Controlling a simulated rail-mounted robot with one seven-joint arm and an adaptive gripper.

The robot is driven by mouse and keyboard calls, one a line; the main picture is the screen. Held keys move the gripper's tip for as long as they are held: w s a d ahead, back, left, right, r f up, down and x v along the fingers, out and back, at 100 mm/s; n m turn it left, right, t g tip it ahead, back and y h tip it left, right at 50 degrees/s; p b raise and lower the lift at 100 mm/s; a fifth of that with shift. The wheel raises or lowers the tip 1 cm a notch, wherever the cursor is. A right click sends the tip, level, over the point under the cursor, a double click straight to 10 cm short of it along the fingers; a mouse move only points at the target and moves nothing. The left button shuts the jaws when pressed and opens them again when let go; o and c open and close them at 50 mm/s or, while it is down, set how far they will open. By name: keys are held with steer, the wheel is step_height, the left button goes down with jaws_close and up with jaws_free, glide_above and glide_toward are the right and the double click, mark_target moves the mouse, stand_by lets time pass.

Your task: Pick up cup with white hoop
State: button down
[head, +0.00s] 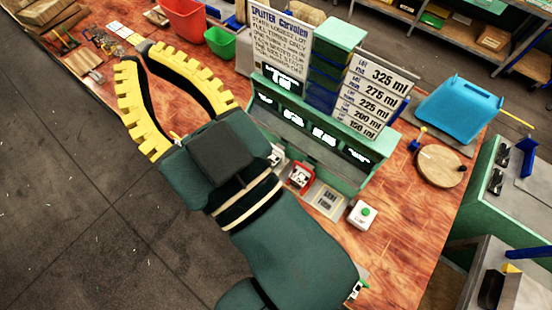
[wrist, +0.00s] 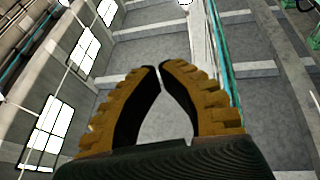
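My gripper (head: 137,54) has two curved, ridged yellow fingers with black inner sides. In the head view it hangs at the upper left, over the floor and the edge of the wooden bench (head: 395,235). In the wrist view the gripper (wrist: 161,66) shows a wide gap between the fingers, narrowing to a small gap at the tips. It is empty. I cannot make out a cup with a white hoop in either view. My dark green arm hides part of the bench.
A green press machine (head: 320,140) with volume signs stands mid-bench. Red (head: 181,20) and green (head: 220,42) bins stand behind. A white button box (head: 362,213), a round wooden board (head: 441,166) and a blue tray (head: 459,108) are to the right. Open floor lies at left.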

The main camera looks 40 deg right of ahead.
stand_by(0.3)
steer(key=c, duration=1)
jaws_free()
steer(key=shift+c, duration=0.2)
